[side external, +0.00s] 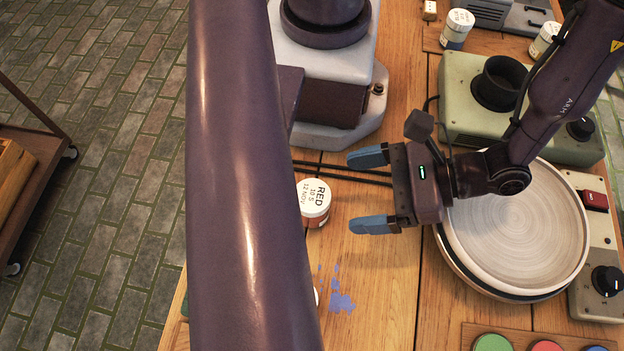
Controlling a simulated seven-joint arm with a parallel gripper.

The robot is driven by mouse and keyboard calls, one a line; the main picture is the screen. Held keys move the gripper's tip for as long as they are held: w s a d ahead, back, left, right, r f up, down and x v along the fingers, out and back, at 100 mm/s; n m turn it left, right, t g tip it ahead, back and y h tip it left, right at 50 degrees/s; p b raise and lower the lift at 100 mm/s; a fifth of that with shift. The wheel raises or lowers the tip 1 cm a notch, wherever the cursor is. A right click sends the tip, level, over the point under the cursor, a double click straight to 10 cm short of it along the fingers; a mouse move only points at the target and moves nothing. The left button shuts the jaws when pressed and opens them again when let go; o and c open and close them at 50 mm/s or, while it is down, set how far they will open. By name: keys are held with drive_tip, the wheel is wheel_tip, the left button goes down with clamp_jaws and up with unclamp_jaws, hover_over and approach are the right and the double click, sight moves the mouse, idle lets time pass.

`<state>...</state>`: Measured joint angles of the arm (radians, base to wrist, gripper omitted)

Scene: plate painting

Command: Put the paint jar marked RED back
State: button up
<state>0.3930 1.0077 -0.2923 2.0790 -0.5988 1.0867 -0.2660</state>
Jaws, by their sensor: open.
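The paint jar marked RED (313,203) has a white lid with black lettering. It stands on the wooden table, its left side partly hidden by my arm link. My gripper (364,190) is to the right of the jar with its two blue fingertips pointing left towards it. The fingers are spread wide and nothing is between them. The jar is apart from the fingertips, a short way beyond them to the left.
A round plate (520,225) lies on a wheel at the right. A green-grey device (465,85) stands behind it. White-lidded jars (457,28) are at the back. Coloured discs (492,342) lie at the front right. Blue paint specks (341,302) mark the table. My arm link hides the table's left part.

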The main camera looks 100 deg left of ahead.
sight(312, 196)
drive_tip(key=x, duration=0.5)
drive_tip(key=shift+s+a+f, duration=0.15)
drive_tip(key=shift+s, duration=0.25)
drive_tip(key=c, duration=1.1)
drive_tip(key=shift+c, duration=0.2)
